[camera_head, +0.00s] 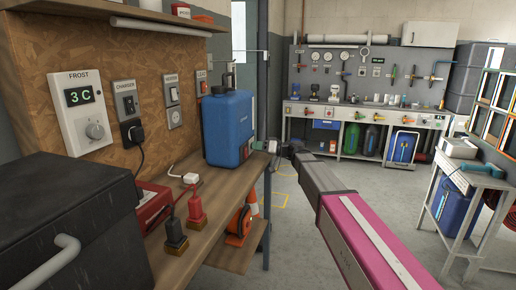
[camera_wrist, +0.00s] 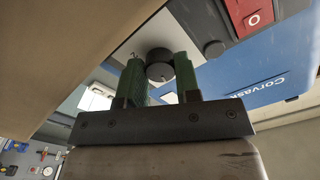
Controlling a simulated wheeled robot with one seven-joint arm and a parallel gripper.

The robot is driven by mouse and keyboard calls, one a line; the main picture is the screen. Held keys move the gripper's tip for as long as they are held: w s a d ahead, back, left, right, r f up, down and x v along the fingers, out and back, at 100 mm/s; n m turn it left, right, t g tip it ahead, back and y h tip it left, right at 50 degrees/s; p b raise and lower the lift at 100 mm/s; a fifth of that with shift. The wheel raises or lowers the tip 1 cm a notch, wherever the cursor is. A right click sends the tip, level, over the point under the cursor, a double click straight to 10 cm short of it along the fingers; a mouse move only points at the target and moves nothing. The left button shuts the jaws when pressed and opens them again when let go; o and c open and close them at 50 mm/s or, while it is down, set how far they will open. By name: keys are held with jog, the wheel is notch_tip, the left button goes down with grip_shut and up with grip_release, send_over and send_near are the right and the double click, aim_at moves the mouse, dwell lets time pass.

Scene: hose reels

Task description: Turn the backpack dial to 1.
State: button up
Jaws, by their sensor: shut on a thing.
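The blue backpack (camera_head: 228,128) stands upright on the wooden bench at its far end; in the wrist view its blue body, lettered "Corvask", shows upside down (camera_wrist: 265,92). A dark round dial (camera_wrist: 160,71) sits between the two green fingers of my gripper (camera_wrist: 160,76), which is shut on it. In the wrist view a red panel marked "O" (camera_wrist: 252,18) is at the top right. In the head view the dial is not distinguishable, and the fingers are too small to make out.
A frost controller (camera_head: 85,112) reading "3 C" and several switches are on the wooden wall panel. A side table (camera_head: 480,178) stands right; open floor lies between.

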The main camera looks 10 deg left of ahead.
jog(key=m, duration=0.5)
jog(key=shift+m, duration=0.3)
jog(key=m, duration=0.4)
jog(key=shift+m, duration=0.7)
jog(key=o, duration=0.9)
jog(key=d, duration=1)
jog(key=shift+s+d, duration=0.4)
